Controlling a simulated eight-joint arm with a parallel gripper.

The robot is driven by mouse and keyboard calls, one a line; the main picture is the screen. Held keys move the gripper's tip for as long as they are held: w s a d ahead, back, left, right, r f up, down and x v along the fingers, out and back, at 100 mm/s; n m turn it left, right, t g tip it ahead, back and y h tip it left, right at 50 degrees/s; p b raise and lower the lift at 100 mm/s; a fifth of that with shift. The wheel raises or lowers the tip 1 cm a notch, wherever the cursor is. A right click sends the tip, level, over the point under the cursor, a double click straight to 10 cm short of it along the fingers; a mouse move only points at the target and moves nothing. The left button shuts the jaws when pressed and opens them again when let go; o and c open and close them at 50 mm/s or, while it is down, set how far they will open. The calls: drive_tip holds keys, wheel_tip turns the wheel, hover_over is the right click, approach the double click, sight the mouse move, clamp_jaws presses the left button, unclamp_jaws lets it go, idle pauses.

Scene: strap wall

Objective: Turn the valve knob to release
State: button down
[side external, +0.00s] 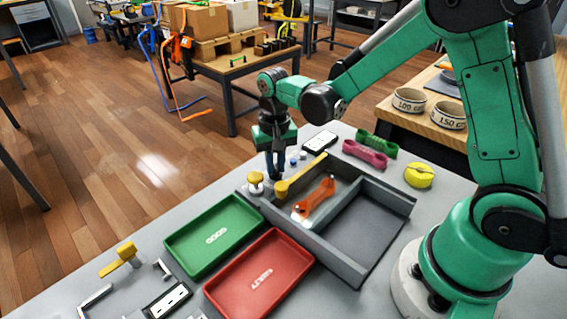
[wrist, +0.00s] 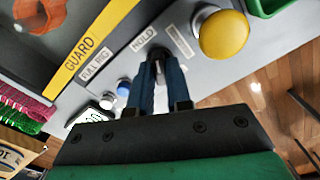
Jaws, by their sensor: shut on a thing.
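My gripper (side external: 276,176) reaches down at the far left corner of the grey divided tray. In the wrist view my two blue fingers (wrist: 159,64) are close together, shut on the small valve knob (wrist: 159,54), which they mostly hide. A label reading HOLD (wrist: 145,38) lies just beyond the fingertips. Another label, seemingly FULL REG (wrist: 100,65), is to its left. How far the knob is turned cannot be seen. In the side view my fingers hide the knob.
A yellow bar marked GUARD (wrist: 95,40) and a yellow button (wrist: 223,34) flank my fingers. A blue knob (wrist: 123,88) is nearby. The grey tray (side external: 385,200) holds an orange part (side external: 315,200). Green (side external: 190,255) and red (side external: 235,300) trays lie in front.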

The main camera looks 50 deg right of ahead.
sight(275, 166)
drive_tip(key=m, duration=0.6)
drive_tip(key=shift+m, duration=0.3)
drive_tip(key=m, duration=0.5)
drive_tip(key=shift+m, duration=0.4)
drive_tip(key=c, duration=0.8)
unclamp_jaws()
drive_tip(key=shift+r, duration=2.85)
